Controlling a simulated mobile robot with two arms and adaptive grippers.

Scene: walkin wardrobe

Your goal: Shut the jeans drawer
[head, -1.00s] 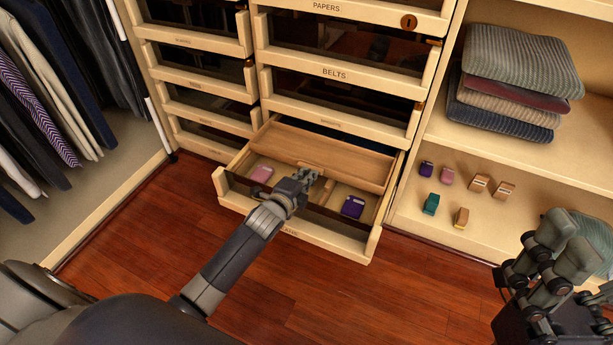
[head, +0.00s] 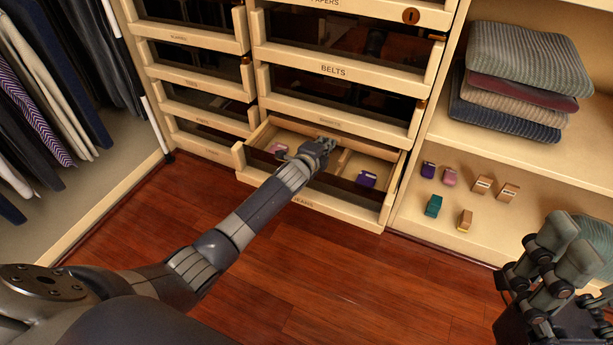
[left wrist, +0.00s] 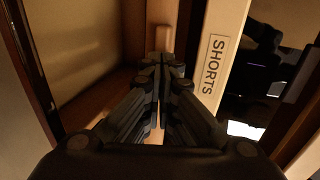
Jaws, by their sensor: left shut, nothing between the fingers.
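The jeans drawer (head: 303,203) is the bottom drawer of the middle column, with a pale wooden frame and dark see-through front panel. It stands partly pulled out. Inside are a pink item (head: 279,149) and a purple box (head: 366,180). My left gripper (head: 323,146) is shut and empty, over the drawer's opening behind the front panel; contact is hard to tell. The left wrist view shows its closed fingers (left wrist: 163,100) beside the front labelled SHORTS (left wrist: 213,64). My right gripper (head: 555,265) is at the lower right, away from the drawers; its jaw state is unclear.
The shorts drawer (head: 330,122) and belts drawer (head: 334,70) above are closed. On the right, shelves hold folded knitwear (head: 520,80) and several small boxes (head: 433,205). Clothes (head: 50,95) hang at left. The wooden floor (head: 270,270) before the drawer is clear.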

